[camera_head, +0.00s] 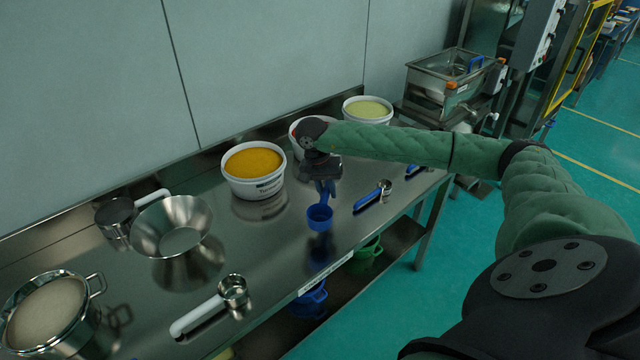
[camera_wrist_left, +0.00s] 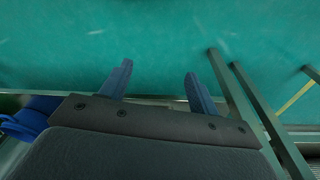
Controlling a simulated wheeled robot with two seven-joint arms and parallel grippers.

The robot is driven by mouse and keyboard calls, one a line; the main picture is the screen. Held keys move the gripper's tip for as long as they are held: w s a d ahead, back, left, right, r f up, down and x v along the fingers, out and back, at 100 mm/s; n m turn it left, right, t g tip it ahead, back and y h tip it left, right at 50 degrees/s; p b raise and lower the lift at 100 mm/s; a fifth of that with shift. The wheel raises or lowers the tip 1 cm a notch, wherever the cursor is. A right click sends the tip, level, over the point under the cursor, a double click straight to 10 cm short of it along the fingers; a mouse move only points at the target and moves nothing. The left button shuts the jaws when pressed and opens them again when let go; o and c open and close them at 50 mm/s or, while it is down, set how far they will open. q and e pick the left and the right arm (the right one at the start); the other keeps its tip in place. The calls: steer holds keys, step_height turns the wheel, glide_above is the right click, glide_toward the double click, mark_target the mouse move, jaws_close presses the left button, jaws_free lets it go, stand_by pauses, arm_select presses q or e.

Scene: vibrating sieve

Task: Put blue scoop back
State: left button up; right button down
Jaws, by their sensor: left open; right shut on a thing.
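The blue scoop (camera_head: 319,217) hangs just above the steel table, its round cup facing the front edge. My right gripper (camera_head: 325,184) is shut on it, with its fingers pointing down; the scoop's handle is largely hidden by the fingers. Whether the cup touches the table I cannot tell. My left gripper (camera_wrist_left: 157,85) is open and empty in the left wrist view, with green floor beyond its fingers. It is not in the head view.
The table (camera_head: 270,250) holds a tub of orange powder (camera_head: 257,187), a pale yellow tub (camera_head: 367,112), a steel funnel (camera_head: 148,232), a white-handled scoop (camera_head: 212,309), a blue-handled measuring spoon (camera_head: 368,200) and a pot (camera_head: 85,330). Blue and green containers (camera_head: 366,250) stand on the lower shelf.

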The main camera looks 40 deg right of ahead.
steer(key=shift+w+a+x, duration=0.1)
steer(key=shift+w+x, duration=0.05)
steer(key=shift+x, duration=0.65)
steer(key=shift+w+a+x, duration=0.1)
steer(key=shift+a+x, duration=0.05)
steer(key=shift+x, duration=0.6)
arm_select(q)
steer(key=shift+w+d+r+b, duration=0.15)
steer(key=shift+w+r+b, duration=0.1)
steer(key=shift+r, duration=0.75)
steer(key=shift+w+d+r+b, duration=0.1)
steer(key=shift+w+r+b, duration=0.1)
steer(key=shift+r, duration=0.75)
arm_select(e)
steer(key=shift+w+a+x, duration=0.1)
steer(key=shift+w+x, duration=0.05)
steer(key=shift+x, duration=0.6)
steer(key=shift+w+a+x, duration=0.1)
steer(key=shift+a+x, duration=0.05)
steer(key=shift+x, duration=0.55)
arm_select(q)
steer(key=shift+f+b, duration=0.3)
steer(key=shift+f, duration=0.05)
arm_select(e)
steer(key=shift+d+f, duration=0.15)
steer(key=shift+f, duration=0.2)
steer(key=c, duration=1.2)
jaws_free()
steer(key=shift+o, duration=0.5)
steer(key=o, duration=0.4)
